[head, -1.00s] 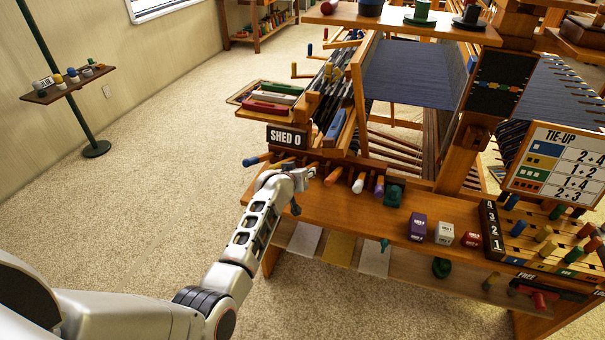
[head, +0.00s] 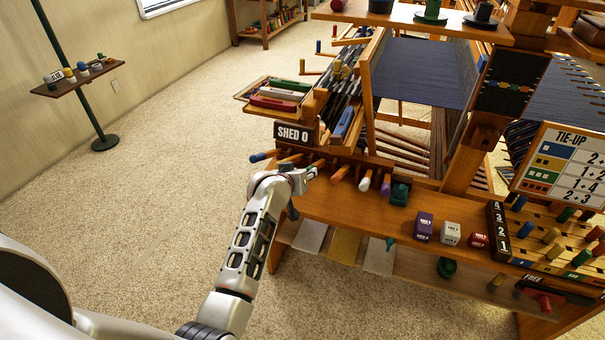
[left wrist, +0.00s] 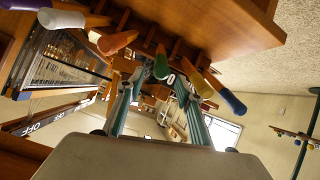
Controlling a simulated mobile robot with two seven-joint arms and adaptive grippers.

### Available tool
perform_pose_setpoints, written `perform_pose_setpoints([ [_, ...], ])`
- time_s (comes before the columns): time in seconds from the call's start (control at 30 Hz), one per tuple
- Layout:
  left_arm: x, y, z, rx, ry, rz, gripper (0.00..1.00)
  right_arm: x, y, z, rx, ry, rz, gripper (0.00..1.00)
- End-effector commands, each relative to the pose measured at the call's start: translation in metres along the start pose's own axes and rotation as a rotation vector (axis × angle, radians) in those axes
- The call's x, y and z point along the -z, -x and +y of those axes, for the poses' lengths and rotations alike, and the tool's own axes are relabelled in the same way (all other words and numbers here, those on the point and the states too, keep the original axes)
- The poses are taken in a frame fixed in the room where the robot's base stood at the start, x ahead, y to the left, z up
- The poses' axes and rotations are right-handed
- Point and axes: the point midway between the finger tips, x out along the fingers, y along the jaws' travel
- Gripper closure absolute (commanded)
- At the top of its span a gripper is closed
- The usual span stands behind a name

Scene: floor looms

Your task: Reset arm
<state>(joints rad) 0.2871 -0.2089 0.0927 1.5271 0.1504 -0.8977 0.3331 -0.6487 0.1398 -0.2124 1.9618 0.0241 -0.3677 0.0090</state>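My left arm reaches in from the lower left to the front of the loom in the head view. My left gripper (head: 306,178) is at the row of colored pegs under the SHED 0 sign (head: 293,134). In the left wrist view, its two fingers (left wrist: 163,82) stand apart, one on each side of a green-tipped peg (left wrist: 160,64); I see gaps between the peg and the fingers. An orange peg (left wrist: 117,42) and a yellow peg (left wrist: 202,86) are on either side. My right gripper is not in view.
The wooden bench (head: 340,213) holds purple, white and red dice (head: 424,226) and a green object (head: 400,193). The peg board and TIE-UP sign (head: 565,165) are at right. A stand with a small shelf (head: 80,80) is at left. Carpet between is clear.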

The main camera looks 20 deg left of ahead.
Motion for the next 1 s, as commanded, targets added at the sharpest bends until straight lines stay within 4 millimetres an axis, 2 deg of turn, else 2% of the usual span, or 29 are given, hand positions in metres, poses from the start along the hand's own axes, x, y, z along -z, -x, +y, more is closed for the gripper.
perform_pose_setpoints([
  [0.47, 0.000, 0.002, 0.000, 0.000, 0.000, -0.001, 0.64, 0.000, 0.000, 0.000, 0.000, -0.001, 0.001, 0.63],
  [0.57, -0.006, 0.003, -0.003, 0.003, -0.007, -0.002, 0.64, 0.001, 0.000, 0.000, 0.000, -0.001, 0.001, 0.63],
  [0.67, -0.027, 0.008, -0.014, 0.013, -0.036, -0.006, 0.64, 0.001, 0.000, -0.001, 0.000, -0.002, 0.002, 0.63],
  [0.77, -0.064, 0.022, -0.032, 0.025, -0.094, -0.008, 0.64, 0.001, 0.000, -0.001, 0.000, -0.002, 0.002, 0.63],
  [0.9, -0.130, 0.057, -0.054, 0.024, -0.208, -0.015, 0.64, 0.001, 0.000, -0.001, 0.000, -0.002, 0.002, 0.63],
  [1.0, -0.175, 0.088, -0.061, 0.004, -0.290, -0.022, 0.64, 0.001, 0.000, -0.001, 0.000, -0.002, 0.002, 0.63],
])
